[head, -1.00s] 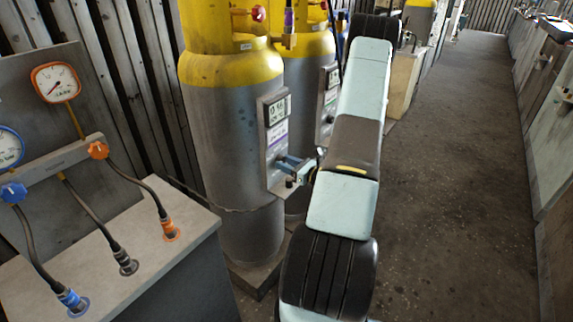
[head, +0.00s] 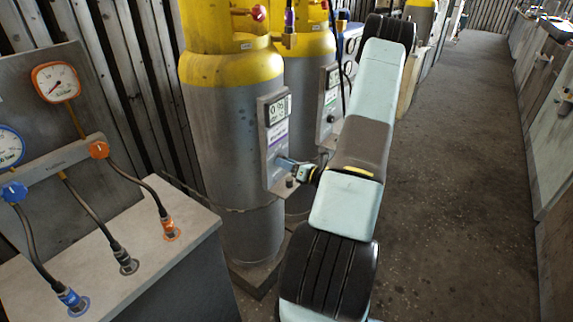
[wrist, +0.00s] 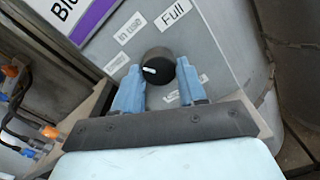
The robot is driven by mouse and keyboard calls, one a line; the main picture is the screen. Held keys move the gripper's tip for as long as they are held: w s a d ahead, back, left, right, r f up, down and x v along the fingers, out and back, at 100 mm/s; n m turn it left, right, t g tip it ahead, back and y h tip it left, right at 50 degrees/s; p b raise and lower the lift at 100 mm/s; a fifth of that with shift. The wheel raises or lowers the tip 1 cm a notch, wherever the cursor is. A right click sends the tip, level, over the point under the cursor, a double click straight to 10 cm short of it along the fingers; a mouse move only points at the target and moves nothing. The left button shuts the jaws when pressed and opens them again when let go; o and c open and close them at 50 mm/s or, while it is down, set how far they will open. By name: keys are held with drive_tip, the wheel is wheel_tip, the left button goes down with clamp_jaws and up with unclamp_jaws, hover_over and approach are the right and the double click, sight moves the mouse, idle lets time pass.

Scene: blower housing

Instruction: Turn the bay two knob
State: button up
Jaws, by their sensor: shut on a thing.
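A round black knob (wrist: 158,68) with a white mark sits on a grey panel in the wrist view. My gripper (wrist: 160,78) has one blue finger on each side of it and is shut on the knob. The white mark points to the left in the wrist view. Labels "In use" (wrist: 129,27) and "Full" (wrist: 175,13) stand around the knob, with another label partly hidden by the fingers. In the head view my gripper (head: 285,163) reaches the panel (head: 273,108) on the front grey cylinder (head: 232,140). Which bay number it carries cannot be read.
A second yellow-topped cylinder with its own panel (head: 332,100) stands close behind. A bench (head: 130,250) with gauges and hoses is at the left. Open floor (head: 460,200) lies to the right, along grey cabinets (head: 545,140).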

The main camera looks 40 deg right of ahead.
drive_tip(key=m, duration=0.5)
drive_tip(key=shift+d+m, duration=0.1)
drive_tip(key=shift+m, duration=0.3)
idle(0.4)
drive_tip(key=o, duration=1)
drive_tip(key=shift+o, duration=0.2)
drive_tip(key=shift+s, duration=0.1)
drive_tip(key=v, duration=1.3)
drive_tip(key=shift+s, duration=0.3)
